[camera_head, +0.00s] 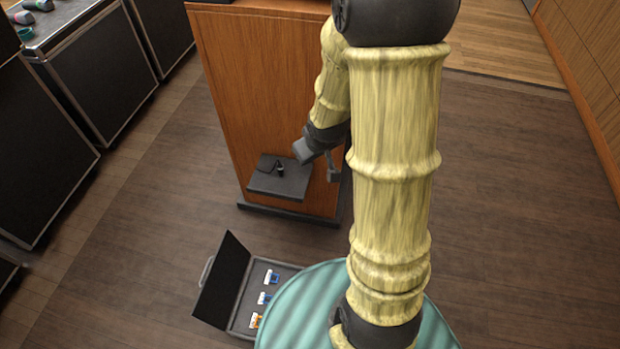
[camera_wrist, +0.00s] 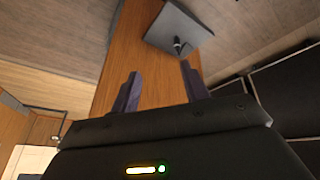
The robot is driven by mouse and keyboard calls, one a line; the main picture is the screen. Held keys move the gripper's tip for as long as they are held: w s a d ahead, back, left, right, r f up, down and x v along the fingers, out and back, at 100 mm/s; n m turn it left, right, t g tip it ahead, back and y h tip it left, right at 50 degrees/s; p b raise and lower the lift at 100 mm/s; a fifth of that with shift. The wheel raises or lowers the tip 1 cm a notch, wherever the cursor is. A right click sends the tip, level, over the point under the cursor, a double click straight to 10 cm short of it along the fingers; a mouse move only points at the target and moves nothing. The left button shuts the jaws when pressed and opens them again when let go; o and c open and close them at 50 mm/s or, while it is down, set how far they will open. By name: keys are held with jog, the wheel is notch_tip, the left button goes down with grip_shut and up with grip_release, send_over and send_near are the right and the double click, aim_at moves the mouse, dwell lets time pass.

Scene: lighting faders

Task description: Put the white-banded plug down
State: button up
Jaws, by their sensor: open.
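A small dark plug-like object (camera_head: 279,168) stands on a dark grey shelf (camera_head: 292,187) on the front of a wooden cabinet. It also shows in the wrist view (camera_wrist: 178,44), beyond my fingertips. It is too small to tell whether it has a white band. My gripper (camera_head: 318,163) is open and empty, to the right of the object and apart from it. In the wrist view my two fingers (camera_wrist: 160,72) are spread with nothing between them.
The wooden cabinet (camera_head: 225,90) stands on a dark plank floor. An open case (camera_head: 243,312) with several small blue and orange items lies in front. Black road cases (camera_head: 105,85) line the left, with small items on top. The floor at right is clear.

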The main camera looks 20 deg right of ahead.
jog(key=s+a+r+m+g, duration=0.1)
jog(key=s+a+r, duration=0.1)
jog(key=s, duration=0.3)
jog(key=s+a+r+m+g, duration=0.1)
jog(key=s+a+r, duration=0.2)
jog(key=s, duration=0.3)
jog(key=shift+r, duration=0.3)
notch_tip(320, 180, up, 25)
jog(key=p, duration=2.5)
jog(key=shift+c, duration=1)
jog(key=shift+a, duration=0.1)
